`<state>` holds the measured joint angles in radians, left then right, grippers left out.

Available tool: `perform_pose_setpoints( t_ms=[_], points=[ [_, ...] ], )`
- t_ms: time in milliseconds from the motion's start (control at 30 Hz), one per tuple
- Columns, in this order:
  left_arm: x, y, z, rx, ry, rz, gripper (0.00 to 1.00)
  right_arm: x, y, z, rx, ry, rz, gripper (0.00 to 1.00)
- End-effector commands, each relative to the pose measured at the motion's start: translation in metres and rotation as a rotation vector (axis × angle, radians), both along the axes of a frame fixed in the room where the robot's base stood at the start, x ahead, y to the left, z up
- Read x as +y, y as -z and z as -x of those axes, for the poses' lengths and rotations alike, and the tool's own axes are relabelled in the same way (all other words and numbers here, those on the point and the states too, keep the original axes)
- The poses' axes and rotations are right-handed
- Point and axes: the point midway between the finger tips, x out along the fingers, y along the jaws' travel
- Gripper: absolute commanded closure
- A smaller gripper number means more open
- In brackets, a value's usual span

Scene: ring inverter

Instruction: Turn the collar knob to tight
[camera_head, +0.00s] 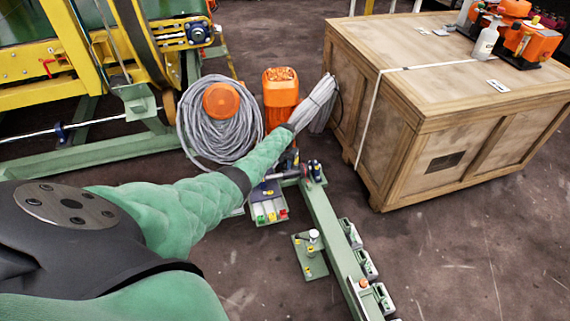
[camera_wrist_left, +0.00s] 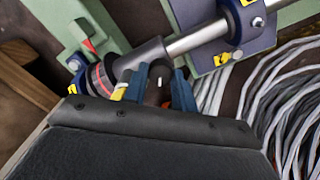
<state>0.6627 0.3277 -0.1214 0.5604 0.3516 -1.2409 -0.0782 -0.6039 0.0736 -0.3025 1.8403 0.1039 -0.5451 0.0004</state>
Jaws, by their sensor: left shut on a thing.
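In the left wrist view, a grey metal collar (camera_wrist_left: 143,57) sits on a steel rod (camera_wrist_left: 197,40). Its dark knob (camera_wrist_left: 155,93) sticks out toward the camera and carries a white mark. My left gripper (camera_wrist_left: 158,80) has its blue fingers on both sides of this knob and is shut on it. A red-striped dark ring (camera_wrist_left: 100,78) lies left of the collar. In the head view my left arm reaches out over the green beam (camera_head: 330,222), and the gripper and knob cannot be made out clearly there. My right gripper is not in view.
A large wooden crate (camera_head: 395,125) stands right of the beam. A coil of grey cable (camera_head: 205,138) and an orange machine (camera_head: 281,88) stand behind my arm. A tray of small colored parts (camera_head: 268,208) lies near the beam. The floor at lower right is clear.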

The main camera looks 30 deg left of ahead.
Motion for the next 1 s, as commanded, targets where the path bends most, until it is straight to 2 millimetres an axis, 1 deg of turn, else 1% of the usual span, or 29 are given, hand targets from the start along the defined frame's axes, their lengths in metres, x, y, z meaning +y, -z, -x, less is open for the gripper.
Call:
perform_pose_setpoints(
  t_ms=[700, 1000],
  points=[
    [-0.0011, 0.0003, 0.0002, 0.000, 0.673, 0.000, 0.96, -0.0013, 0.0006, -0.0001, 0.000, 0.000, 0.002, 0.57],
    [-0.0013, 0.0006, 0.0006, 0.000, 0.889, 0.001, 0.96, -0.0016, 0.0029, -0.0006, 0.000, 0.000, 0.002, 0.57]
  ],
)
